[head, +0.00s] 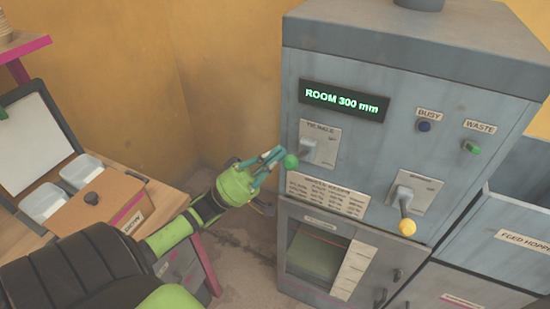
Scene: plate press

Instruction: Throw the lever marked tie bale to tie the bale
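The lever marked tie bale (308,146) is on the front of the grey press, at its upper left, on a pale plate. Its stem comes out towards the left and ends in a green knob (290,161). My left gripper (279,158), with teal fingers and a green body, reaches in from the left with its fingertips right at the knob. The knob shows beyond the fingertips, and I cannot tell whether the fingers touch or hold it. My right gripper is not in view.
A second lever with a yellow knob (407,227) is lower right on the press. The display (343,100) reads ROOM 300 mm. A dark blue busy light (424,126) and a green waste light (471,147) are at right. A wooden bench (170,200) with white bins stands at left.

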